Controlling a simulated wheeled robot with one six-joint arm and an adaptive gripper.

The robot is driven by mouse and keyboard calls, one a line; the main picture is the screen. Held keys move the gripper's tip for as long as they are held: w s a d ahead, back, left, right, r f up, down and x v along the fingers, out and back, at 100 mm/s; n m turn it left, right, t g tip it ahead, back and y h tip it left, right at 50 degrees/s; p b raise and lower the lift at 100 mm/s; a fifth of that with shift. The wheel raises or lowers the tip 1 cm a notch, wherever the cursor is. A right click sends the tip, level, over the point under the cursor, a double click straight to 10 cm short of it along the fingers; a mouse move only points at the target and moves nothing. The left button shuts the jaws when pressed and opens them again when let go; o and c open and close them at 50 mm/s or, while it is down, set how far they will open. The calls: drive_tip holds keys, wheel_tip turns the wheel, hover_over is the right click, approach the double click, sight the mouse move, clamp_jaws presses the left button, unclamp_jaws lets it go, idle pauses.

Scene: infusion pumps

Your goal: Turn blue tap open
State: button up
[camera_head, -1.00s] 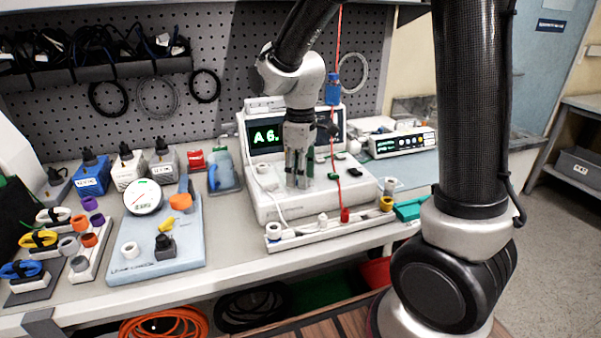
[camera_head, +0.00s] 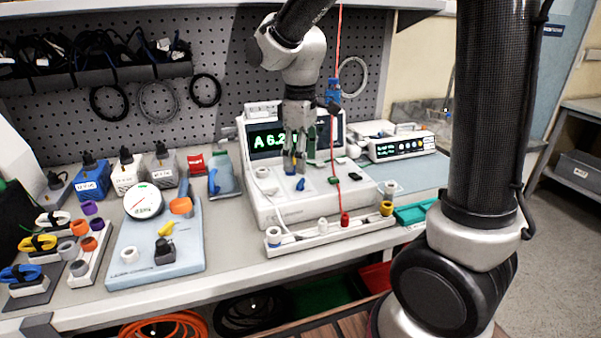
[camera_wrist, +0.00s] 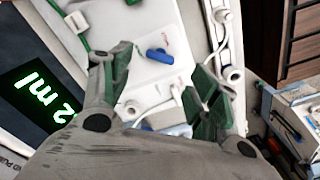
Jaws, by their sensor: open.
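A small blue tap (camera_head: 300,184) sits on the white sloping top of the pump unit (camera_head: 285,208), just below my gripper. In the wrist view the blue tap (camera_wrist: 160,56) lies between and beyond the fingertips, apart from both. Its handle slants slightly down to the right. My gripper (camera_head: 295,170) is open and empty above the pump top, pointing down. Its two green-padded fingers also show in the wrist view (camera_wrist: 160,78). Another small blue piece (camera_wrist: 147,126) is partly hidden behind the gripper.
A white rail with coloured caps (camera_head: 330,235) runs along the front. A gauge board (camera_head: 155,255) stands to the left.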

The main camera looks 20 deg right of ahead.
sight(300, 181)
wheel_tip(300, 181, up, 6)
drive_tip(key=shift+r, duration=0.15)
idle(0.5)
drive_tip(key=s+d+r+m+t, duration=0.1)
drive_tip(key=s+d+m+t, duration=0.3)
drive_tip(key=s+d+m, duration=0.6)
drive_tip(key=s+d, duration=0.4)
drive_tip(key=s, duration=0.5)
drive_tip(key=shift+d+r, duration=0.2)
drive_tip(key=shift+d, duration=0.1)
